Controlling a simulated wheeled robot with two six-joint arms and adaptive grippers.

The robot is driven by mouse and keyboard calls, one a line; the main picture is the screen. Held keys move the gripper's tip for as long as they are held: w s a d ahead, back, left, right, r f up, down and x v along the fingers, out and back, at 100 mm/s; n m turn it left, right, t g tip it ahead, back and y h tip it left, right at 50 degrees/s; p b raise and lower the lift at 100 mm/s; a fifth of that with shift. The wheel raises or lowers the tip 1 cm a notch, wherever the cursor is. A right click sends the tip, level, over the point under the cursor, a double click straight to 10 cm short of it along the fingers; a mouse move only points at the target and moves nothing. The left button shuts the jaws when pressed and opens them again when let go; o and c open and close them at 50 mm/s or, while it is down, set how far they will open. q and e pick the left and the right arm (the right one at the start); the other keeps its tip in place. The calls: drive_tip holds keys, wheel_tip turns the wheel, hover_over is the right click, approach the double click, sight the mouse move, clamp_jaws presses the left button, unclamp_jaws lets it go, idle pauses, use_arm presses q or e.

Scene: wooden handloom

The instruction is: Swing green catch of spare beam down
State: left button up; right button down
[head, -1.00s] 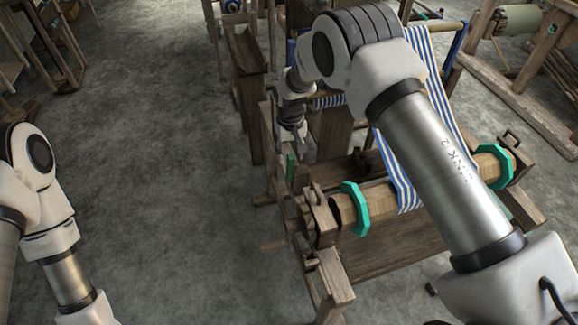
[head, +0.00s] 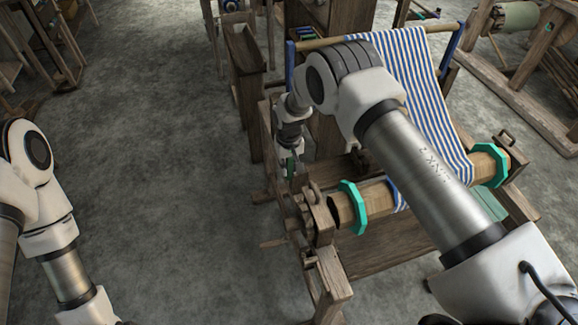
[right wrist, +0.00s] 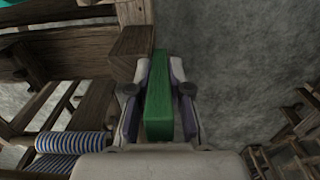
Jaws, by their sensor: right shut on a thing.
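The green catch (right wrist: 159,105) is a green bar held lengthwise between the two fingers of my right gripper (right wrist: 161,75) in the right wrist view. Its far end lies near a wooden block of the loom frame (right wrist: 132,52). I cannot tell which beam is the spare one. My left arm shows at the left edge, but its gripper is out of view.
A wooden beam (head: 352,207) with teal end flanges carries blue-and-white striped cloth (head: 425,100). Wooden posts and brackets (head: 318,215) stand close to my right gripper. Bare grey floor (head: 150,150) lies left of the loom.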

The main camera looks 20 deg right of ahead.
drive_tip(key=shift+s, duration=0.15)
drive_tip(key=shift+s+f+t, duration=0.1)
drive_tip(key=shift+s+t, duration=0.2)
drive_tip(key=shift+t, duration=0.3)
drive_tip(key=shift+s+f+t, duration=0.25)
drive_tip(key=shift+s+t, duration=0.1)
drive_tip(key=shift+t, duration=0.25)
drive_tip(key=t+b, duration=0.1)
drive_tip(key=s+f+t+b, duration=0.1)
drive_tip(key=b, duration=0.1)
drive_tip(key=t+b, duration=0.1)
drive_tip(key=shift+s+f+b, duration=0.15)
drive_tip(key=shift+s+b, duration=0.15)
drive_tip(key=shift+b, duration=0.05)
drive_tip(key=shift+s+t+b, duration=0.25)
drive_tip(key=shift+t+b, duration=0.4)
drive_tip(key=shift+t, duration=0.15)
